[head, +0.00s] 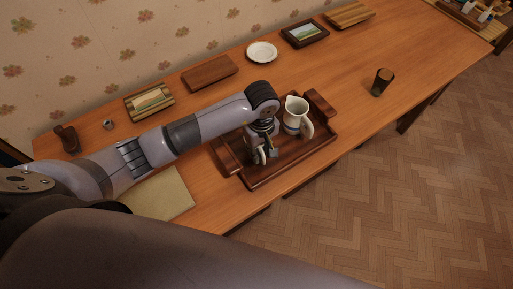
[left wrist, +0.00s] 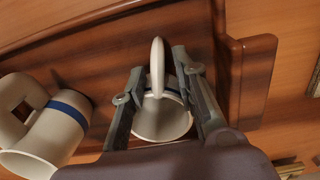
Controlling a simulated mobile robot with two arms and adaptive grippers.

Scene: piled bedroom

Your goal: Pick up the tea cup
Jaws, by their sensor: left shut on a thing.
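The white tea cup (left wrist: 162,121) is between the fingers of my left gripper (left wrist: 158,78) in the left wrist view, its handle standing up between the two fingertips. My left gripper (head: 264,154) is shut on the cup. In the head view the cup (head: 258,157) shows only in part, low over the wooden tray (head: 287,172); the gripper hides much of it. I cannot tell whether it touches the tray. My right gripper is not in view.
A dark cup (head: 383,81), white plate (head: 262,51), wooden board (head: 209,73) and picture frames (head: 305,33) are on the table (head: 340,75). The table's right part is mostly clear.

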